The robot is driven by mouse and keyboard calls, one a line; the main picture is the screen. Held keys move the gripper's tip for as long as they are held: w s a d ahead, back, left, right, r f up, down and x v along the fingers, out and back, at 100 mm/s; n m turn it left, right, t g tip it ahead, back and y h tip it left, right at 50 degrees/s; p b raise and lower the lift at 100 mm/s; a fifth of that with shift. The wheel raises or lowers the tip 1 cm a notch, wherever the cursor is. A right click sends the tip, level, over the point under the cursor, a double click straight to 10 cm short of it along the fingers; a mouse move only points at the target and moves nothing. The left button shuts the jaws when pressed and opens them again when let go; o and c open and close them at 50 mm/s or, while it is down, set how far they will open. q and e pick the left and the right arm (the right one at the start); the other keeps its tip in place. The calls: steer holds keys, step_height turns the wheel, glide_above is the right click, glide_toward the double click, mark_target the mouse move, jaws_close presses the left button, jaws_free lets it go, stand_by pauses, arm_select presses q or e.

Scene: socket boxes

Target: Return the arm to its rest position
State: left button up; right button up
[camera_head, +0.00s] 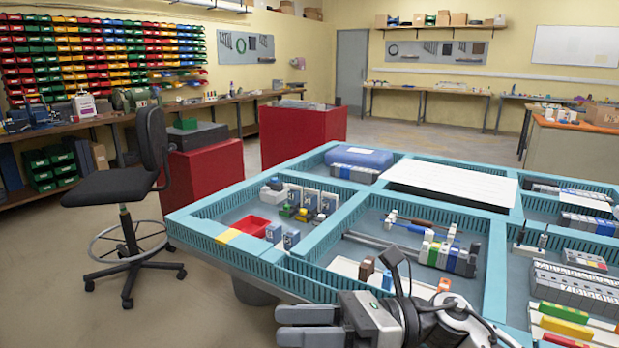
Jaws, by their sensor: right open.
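My right gripper (282,326) is at the bottom middle of the head view, in front of the near rim of the blue divided workbench (340,283). Its two grey fingers point left, one above the other. They are open with nothing between them. My right arm, white and grey with a black cable, reaches in from the bottom right. The lower part of the gripper is close to the picture's bottom edge. My left arm and gripper do not show.
The workbench holds a red tray (251,226), several socket boxes, a white sheet (452,181) and rail parts in compartments. A black stool (118,188) stands at the left. Red cabinets (303,134) are behind. The floor at lower left is clear.

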steer(key=w+d+f+m+t+h, duration=0.1)
steer(key=d+f+m+t+h, duration=0.3)
steer(key=m+t, duration=0.9)
steer(key=w+d+f+m+t+h, duration=0.25)
steer(key=f+m+t, duration=0.3)
steer(key=m, duration=1.45)
steer(key=s+d+f+m+g+h, duration=0.3)
steer(key=s+f+m, duration=0.3)
steer(key=f+m, duration=0.2)
steer(key=s+d+f+m+g+h, duration=0.3)
steer(key=s+d+f+m+h, duration=0.2)
steer(key=f, duration=0.5)
steer(key=s+m+h, duration=0.1)
steer(key=s+m, duration=0.1)
steer(key=m, duration=0.1)
steer(key=shift+s+d, duration=0.15)
steer(key=shift+d, duration=0.05)
